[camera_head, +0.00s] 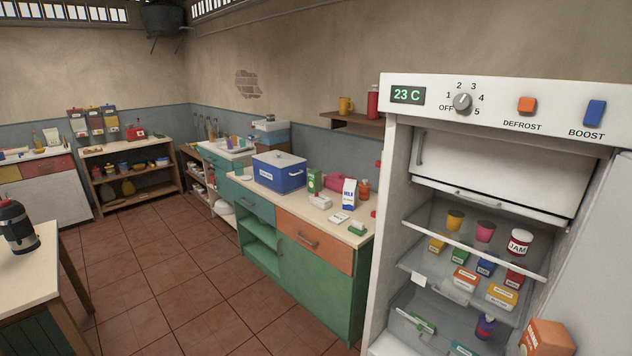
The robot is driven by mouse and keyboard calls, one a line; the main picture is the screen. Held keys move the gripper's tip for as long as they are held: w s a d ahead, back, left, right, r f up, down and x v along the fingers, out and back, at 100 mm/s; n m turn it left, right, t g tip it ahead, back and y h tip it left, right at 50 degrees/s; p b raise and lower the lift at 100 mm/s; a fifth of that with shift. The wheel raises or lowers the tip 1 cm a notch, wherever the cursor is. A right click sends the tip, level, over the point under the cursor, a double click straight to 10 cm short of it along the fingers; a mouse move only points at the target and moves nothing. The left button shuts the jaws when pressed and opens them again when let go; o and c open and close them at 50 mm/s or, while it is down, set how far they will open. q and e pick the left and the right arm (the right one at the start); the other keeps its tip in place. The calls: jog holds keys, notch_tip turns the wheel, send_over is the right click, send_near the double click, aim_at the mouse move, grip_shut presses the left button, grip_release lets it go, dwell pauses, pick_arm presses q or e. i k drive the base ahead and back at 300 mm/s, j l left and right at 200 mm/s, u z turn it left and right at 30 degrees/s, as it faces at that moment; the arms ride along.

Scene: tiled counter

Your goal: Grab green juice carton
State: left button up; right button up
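A small green carton (315,181) stands upright on the counter in the middle of the view, just right of a blue cooler box (280,172). Its print is too small to read. A white and blue milk carton (349,193) stands to its right. Neither of my grippers shows in the head view.
An open fridge (440,95) on the right holds tubs, boxes and a jam jar (519,242). An orange carton (546,340) is at its lower right. The counter (300,205) also bears small items. A table (30,275) stands at left. The tiled floor (180,270) between is clear.

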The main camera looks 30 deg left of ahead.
aim_at(314, 175)
jog(key=i+j+z, duration=0.1)
jog(key=j, duration=0.3)
jog(key=i+j, duration=0.3)
jog(key=j, duration=0.15)
jog(key=i+j+z, duration=0.15)
jog(key=j, duration=0.3)
jog(key=i+j+z, duration=0.1)
jog(key=j, duration=0.35)
jog(key=i+j, duration=0.3)
jog(key=j, duration=0.2)
jog(key=i+j+z, duration=0.15)
jog(key=j, duration=0.3)
jog(key=i+j+z, duration=0.1)
jog(key=j, duration=0.35)
jog(key=i+j, duration=0.1)
jog(key=j, duration=0.4)
jog(key=i+z, duration=0.05)
